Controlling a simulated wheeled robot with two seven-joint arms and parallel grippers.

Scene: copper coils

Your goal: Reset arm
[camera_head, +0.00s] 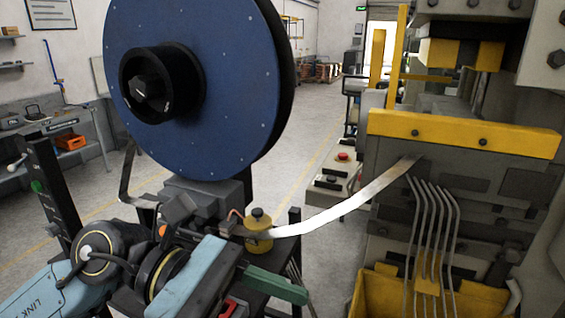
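My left arm comes in from the lower left, with pale blue links and dark round joints, in front of the reel stand. I cannot make out its gripper fingers among the dark parts there. My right arm and gripper do not show. A large blue reel (205,75) with a black hub stands upright above the arm. A shiny metal strip (345,208) runs from beside the stand up to the press (480,185) on the right.
A yellow round part (258,232) and a green bar (275,286) sit close to the arm. A yellow bin (375,292) and bent grey pipes (430,225) are at the press's lower front. A wall bench (65,155) stands at left. Open floor (310,120) lies behind.

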